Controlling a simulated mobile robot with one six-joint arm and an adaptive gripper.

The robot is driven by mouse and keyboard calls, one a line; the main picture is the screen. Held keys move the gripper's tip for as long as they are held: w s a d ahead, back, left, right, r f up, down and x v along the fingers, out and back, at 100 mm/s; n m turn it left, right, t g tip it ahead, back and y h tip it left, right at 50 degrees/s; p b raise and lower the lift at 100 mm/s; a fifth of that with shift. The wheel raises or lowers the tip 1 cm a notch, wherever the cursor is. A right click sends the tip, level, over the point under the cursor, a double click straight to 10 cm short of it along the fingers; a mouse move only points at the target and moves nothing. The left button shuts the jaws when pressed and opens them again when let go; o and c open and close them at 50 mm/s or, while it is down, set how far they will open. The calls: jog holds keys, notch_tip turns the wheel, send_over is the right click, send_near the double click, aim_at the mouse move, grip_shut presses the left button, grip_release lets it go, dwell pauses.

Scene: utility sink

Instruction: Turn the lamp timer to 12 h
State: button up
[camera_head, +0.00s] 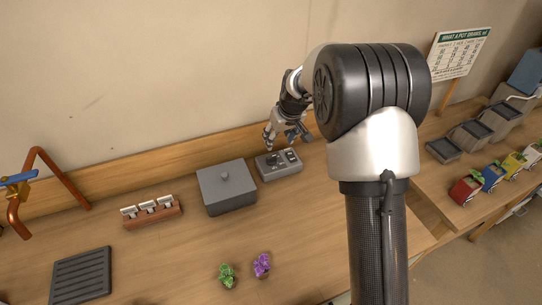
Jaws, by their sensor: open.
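The lamp timer is most likely the small grey box (281,168) with dark controls on its top, on the wooden counter near the back wall. A dark round knob shows on its left part, and smaller dark parts with light marks show on its right. The dial's setting is too small to read. My gripper (284,142) is open just above and behind the box, with its fingers pointing down. I cannot tell whether a finger touches the knob.
A grey lidded box (226,190) stands close left of the timer. A wooden rack with white tags (151,212), a green plant (227,274) and a purple plant (262,264) are on the counter. Coloured pots (466,190) and grey trays (443,150) are right. The front counter is mostly clear.

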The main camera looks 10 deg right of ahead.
aim_at(271, 156)
jog(key=b+x, duration=0.2)
jog(key=x, duration=1.2)
jog(key=shift+w, duration=0.15)
jog(key=shift+r, duration=0.1)
jog(key=c, duration=1.1)
